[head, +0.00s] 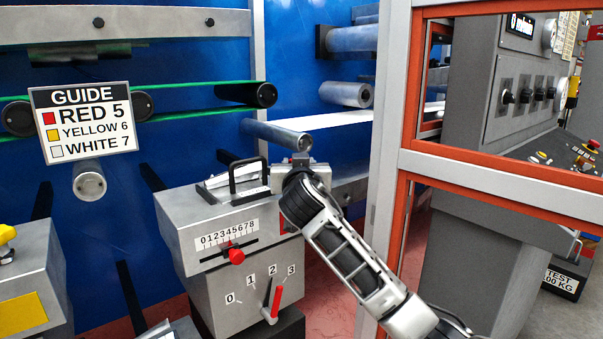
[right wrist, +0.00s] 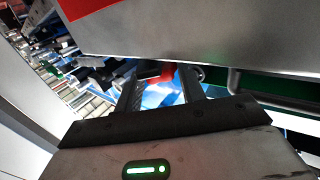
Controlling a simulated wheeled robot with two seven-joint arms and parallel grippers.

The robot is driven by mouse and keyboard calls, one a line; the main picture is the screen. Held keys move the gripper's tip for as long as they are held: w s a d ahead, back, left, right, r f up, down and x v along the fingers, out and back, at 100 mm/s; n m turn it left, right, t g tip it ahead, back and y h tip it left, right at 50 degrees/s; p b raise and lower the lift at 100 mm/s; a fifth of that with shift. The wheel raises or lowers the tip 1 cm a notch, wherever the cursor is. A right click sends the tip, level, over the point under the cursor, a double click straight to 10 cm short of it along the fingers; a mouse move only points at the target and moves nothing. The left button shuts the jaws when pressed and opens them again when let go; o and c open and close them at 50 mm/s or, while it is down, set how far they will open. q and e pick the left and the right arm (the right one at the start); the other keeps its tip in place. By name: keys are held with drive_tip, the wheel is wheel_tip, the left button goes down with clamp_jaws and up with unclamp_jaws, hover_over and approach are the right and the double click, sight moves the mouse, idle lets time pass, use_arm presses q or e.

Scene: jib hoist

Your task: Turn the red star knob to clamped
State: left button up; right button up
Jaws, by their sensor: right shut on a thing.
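My right gripper (right wrist: 166,84) is shut on a small red knob (right wrist: 158,75), which shows between the fingertips in the right wrist view. Only part of this knob is visible, so I cannot tell how far it is turned. In the head view my right gripper (head: 298,180) is at the right end of the grey guide unit (head: 180,216), and the held knob is hidden there. My left gripper is not in view.
A red slider knob (head: 236,255) sits under the number scale. A red lever (head: 276,303) is at the lower dial, near 2 and 3. A guide sign (head: 84,121) hangs at left. An orange-and-grey frame (head: 480,179) stands right of my arm. A roller (head: 277,134) lies just behind the gripper.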

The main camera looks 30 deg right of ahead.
drive_tip(key=shift+w+a+m+g+h+b, duration=0.15)
drive_tip(key=shift+m+g+h+b, duration=0.45)
drive_tip(key=shift+m+g+h, duration=0.45)
drive_tip(key=shift+r+h, duration=0.1)
drive_tip(key=shift+h, duration=0.15)
drive_tip(key=o, duration=1)
drive_tip(key=shift+a, duration=0.15)
drive_tip(key=b+v, duration=0.1)
drive_tip(key=v, duration=1.4)
drive_tip(key=shift+s, duration=0.4)
drive_tip(key=shift+f, duration=0.35)
